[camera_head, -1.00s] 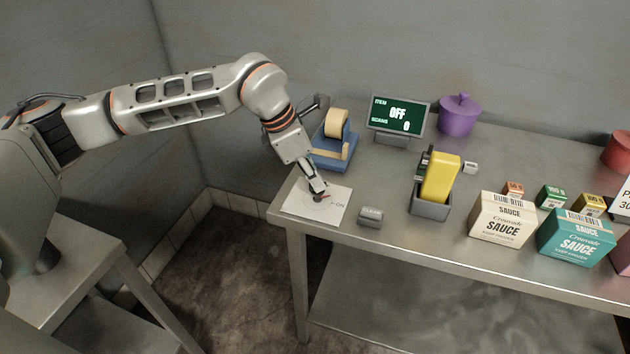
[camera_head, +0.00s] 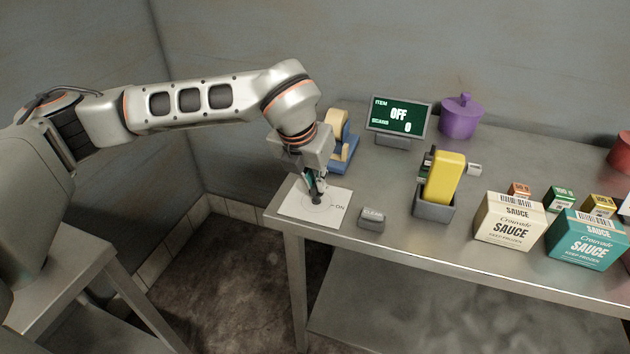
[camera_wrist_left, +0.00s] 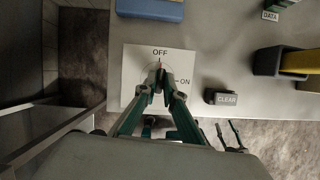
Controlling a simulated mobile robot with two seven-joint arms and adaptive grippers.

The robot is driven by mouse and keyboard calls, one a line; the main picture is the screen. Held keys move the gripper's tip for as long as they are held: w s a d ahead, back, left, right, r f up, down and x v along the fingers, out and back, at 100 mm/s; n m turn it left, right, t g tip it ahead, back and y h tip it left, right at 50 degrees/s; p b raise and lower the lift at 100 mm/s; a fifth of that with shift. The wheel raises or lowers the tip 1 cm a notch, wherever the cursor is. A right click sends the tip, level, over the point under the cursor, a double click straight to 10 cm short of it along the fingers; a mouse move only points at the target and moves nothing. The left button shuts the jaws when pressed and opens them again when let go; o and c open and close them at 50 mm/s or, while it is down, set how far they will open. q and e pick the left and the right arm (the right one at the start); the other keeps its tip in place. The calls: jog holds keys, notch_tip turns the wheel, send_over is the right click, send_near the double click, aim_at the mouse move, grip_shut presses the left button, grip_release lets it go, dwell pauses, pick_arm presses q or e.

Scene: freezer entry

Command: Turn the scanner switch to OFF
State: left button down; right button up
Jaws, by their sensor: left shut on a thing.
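The scanner switch (camera_wrist_left: 160,67) is a small knob with a red pointer on a white plate (camera_head: 296,207) at the table's left front corner. In the left wrist view the plate (camera_wrist_left: 132,82) reads OFF at its top and ON at its right. The red pointer points toward OFF. My left gripper (camera_head: 316,198) reaches down from above and is shut on the knob; its fingertips (camera_wrist_left: 161,78) hide part of it.
A grey CLEAR button (camera_head: 371,219) sits just right of the plate. A blue tape dispenser (camera_head: 342,163) stands behind it. A yellow scanner (camera_head: 446,177) stands in a grey holder further right, with sauce boxes (camera_head: 509,222) beyond. The table's front edge is close.

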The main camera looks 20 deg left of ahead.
pick_arm(q)
jog(key=shift+n, duration=0.5)
jog(key=shift+y, duration=0.3)
jog(key=c, duration=2.1)
grip_release()
jog(key=shift+c, duration=0.2)
jog(key=shift+r, duration=0.1)
jog(key=v, duration=1.2)
jog(key=shift+s, duration=0.1)
